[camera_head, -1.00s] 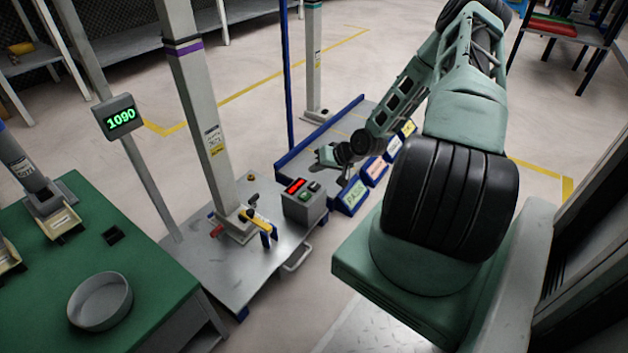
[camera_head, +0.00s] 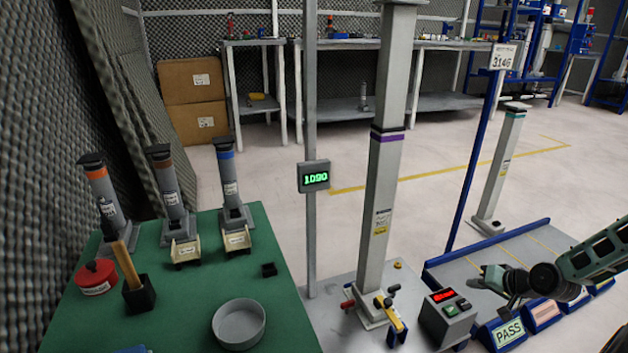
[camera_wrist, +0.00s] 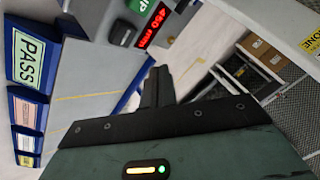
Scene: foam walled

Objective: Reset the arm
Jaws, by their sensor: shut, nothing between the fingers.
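My gripper (camera_head: 490,281) is at the right of the head view, at the end of my green arm. It hangs over the blue-edged platform near the PASS bin (camera_head: 508,333). In the wrist view its dark fingers (camera_wrist: 158,85) are together with nothing between them. A grey control box (camera_head: 447,315) with a red display and green buttons stands just left of the gripper. Its display reads 450 mm in the wrist view (camera_wrist: 152,24). The rest of my arm is cut off by the right edge of the head view.
A green table (camera_head: 185,325) at left holds a round grey dish (camera_head: 239,324), a red container (camera_head: 96,277), a hammer in a black holder (camera_head: 139,296) and several dispenser tubes. A grey column (camera_head: 386,170) and a post with a 1090 display (camera_head: 314,177) stand mid-view. Open floor lies behind.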

